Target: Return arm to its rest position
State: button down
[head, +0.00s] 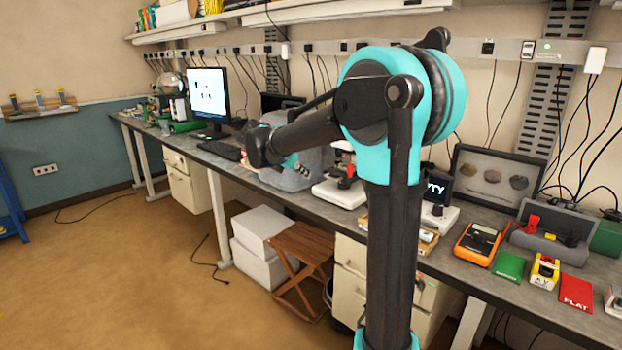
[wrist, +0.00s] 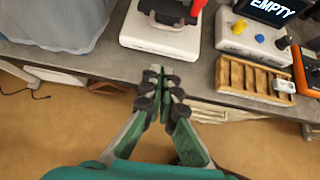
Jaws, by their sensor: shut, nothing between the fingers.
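My gripper (wrist: 163,80) shows in the wrist view with its two fingers together and nothing between them. It points toward the bench front edge, and its tips appear just in front of a white device with a dark handle (wrist: 160,38). No contact with the device shows. In the head view my turquoise and dark arm rises in the foreground and bends left at its top joint, reaching toward the bench. There the gripper end is small and partly lost against the grey covered object (head: 290,178).
The long grey bench (head: 462,272) is crowded. A wooden slotted rack (wrist: 228,78), a white box with coloured knobs (wrist: 232,42) and an orange meter (head: 477,243) stand on it. A brown folding stool (head: 300,250) and white boxes (head: 262,228) are below. Open floor (head: 110,270) lies left.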

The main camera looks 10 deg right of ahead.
jog(key=s+d+f+m+g+y, duration=0.1)
jog(key=s+f+m+y, duration=0.3)
jog(key=s+f+m, duration=0.8)
jog(key=s+d+f+m+y, duration=0.1)
jog(key=s+f+m+y, duration=0.3)
jog(key=s+f+m, duration=0.8)
jog(key=s+m, duration=0.1)
jog(key=s, duration=0.7)
jog(key=shift+f+g, duration=0.25)
jog(key=shift+g, duration=0.15)
jog(key=shift+w, duration=0.1)
